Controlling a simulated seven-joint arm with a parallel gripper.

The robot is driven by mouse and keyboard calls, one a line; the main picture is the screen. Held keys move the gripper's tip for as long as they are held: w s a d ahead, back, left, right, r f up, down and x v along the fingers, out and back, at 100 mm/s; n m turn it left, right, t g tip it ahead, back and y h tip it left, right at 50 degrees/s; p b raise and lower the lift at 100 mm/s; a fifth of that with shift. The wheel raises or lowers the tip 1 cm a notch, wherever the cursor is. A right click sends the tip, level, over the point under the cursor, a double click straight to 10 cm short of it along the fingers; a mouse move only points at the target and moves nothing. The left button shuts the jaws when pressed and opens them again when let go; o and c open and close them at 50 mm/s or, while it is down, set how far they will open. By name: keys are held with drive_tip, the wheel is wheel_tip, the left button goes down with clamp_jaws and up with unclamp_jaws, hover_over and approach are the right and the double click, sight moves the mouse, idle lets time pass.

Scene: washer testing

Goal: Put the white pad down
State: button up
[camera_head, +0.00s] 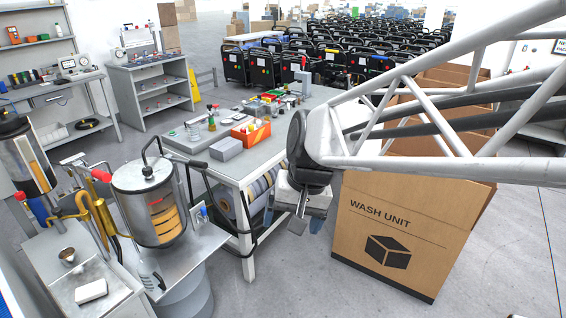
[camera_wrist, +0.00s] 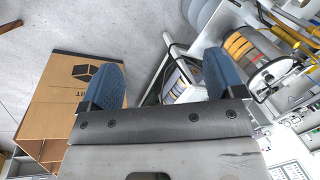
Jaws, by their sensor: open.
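A white pad (camera_head: 90,291) lies flat on top of the metal cart (camera_head: 62,262) at the lower left of the head view. My gripper (camera_head: 294,222) hangs in front of the workbench, well to the right of the pad and apart from it. In the wrist view my gripper (camera_wrist: 163,75) has its two blue fingers spread wide with nothing between them. I cannot make out the pad in the wrist view.
A washer with a clear cylinder (camera_head: 152,205) stands between the cart and my gripper. A workbench (camera_head: 240,170) with tools and an orange bin (camera_head: 251,132) is behind. A cardboard box (camera_head: 395,235) stands close right of my gripper. Floor is open in front.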

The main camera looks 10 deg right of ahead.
drive_tip(key=s+d+n+t+h, duration=0.1)
drive_tip(key=s+d+h, duration=0.1)
drive_tip(key=s+d, duration=0.6)
drive_tip(key=shift+s+r+n+t+h, duration=0.3)
drive_tip(key=shift+s+t+h, duration=0.1)
drive_tip(key=shift+s, duration=0.75)
